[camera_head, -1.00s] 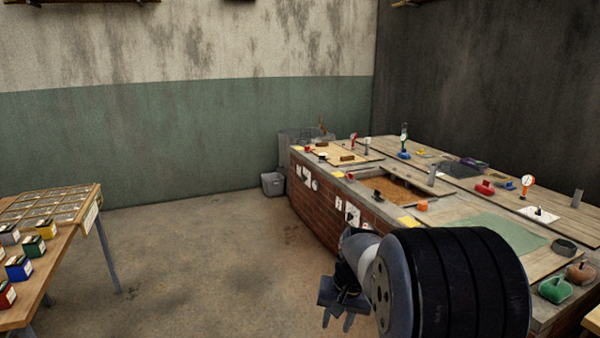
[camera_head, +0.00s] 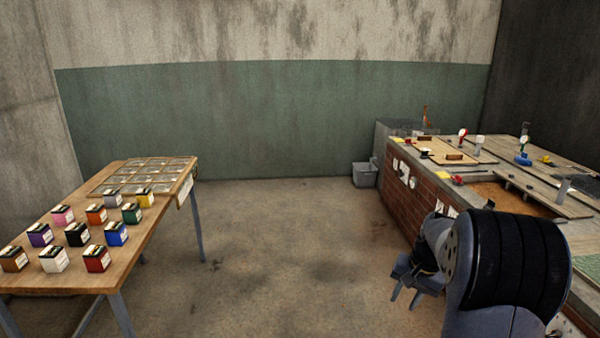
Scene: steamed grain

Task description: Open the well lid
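A brick counter (camera_head: 405,190) on the right holds flat wooden covers. One pale wooden cover (camera_head: 436,147) with small dark handles lies flat near its far end. Nearer is an open recess (camera_head: 500,195) with brown material in it, with a plank (camera_head: 545,192) beside it. I cannot tell which cover is the well lid. My gripper (camera_head: 404,298) hangs over the floor left of the counter, apart from it. Its two fingers point down and stand apart, with nothing visible between them. My arm hides the near part of the counter.
A wooden table (camera_head: 150,215) with several coloured boxes and a sectioned tray (camera_head: 192,178) stands on the left. A grey bin (camera_head: 365,175) stands by the counter's far end. The floor (camera_head: 280,230) between table and counter is clear.

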